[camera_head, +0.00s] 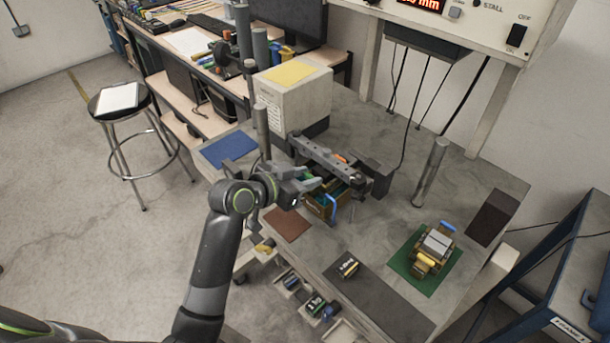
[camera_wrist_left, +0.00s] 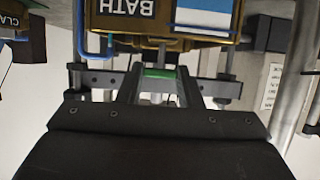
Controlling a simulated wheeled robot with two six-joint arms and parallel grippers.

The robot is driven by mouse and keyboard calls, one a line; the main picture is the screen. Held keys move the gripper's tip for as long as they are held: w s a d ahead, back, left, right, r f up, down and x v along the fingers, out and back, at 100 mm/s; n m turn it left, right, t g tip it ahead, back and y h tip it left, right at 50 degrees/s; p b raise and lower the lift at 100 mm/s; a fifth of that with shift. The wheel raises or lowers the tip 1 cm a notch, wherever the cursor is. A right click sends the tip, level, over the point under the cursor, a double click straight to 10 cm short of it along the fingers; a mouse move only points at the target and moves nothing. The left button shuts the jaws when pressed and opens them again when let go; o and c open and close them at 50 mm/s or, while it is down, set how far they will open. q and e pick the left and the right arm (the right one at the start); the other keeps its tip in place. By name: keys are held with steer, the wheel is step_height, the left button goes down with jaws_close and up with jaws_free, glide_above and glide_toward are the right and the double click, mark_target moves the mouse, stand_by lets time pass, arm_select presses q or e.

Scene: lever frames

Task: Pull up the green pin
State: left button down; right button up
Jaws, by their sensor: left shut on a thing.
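My left gripper (camera_head: 314,180) reaches in from the left to the near side of a brown lever frame (camera_head: 318,208) on the grey bench. In the left wrist view, the gripper (camera_wrist_left: 156,76) is shut on the green pin (camera_wrist_left: 158,72), which shows as a short green piece between the fingers. The brown frame (camera_wrist_left: 160,42) is close behind it, with an upside-down BATH label (camera_wrist_left: 126,7). A blue lever (camera_head: 333,198) stands at the frame's front. Most of the pin is hidden by the fingers. My right gripper is not in view.
A long grey bar (camera_head: 325,158) crosses just behind the frame, near a beige box (camera_head: 294,95). A second yellow-brown frame (camera_head: 435,247) stands on a green mat (camera_head: 405,266) at the right. A metal post (camera_head: 430,172) rises behind it. Bare bench lies between them.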

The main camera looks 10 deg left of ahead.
arm_select(q)
steer(key=shift+r, duration=0.25)
steer(key=c, duration=1.4)
jaws_free()
steer(key=o, duration=0.4)
steer(key=b+v, duration=0.2)
steer(key=v, duration=1.5)
steer(key=shift+s, duration=0.2)
steer(key=shift+a, duration=0.15)
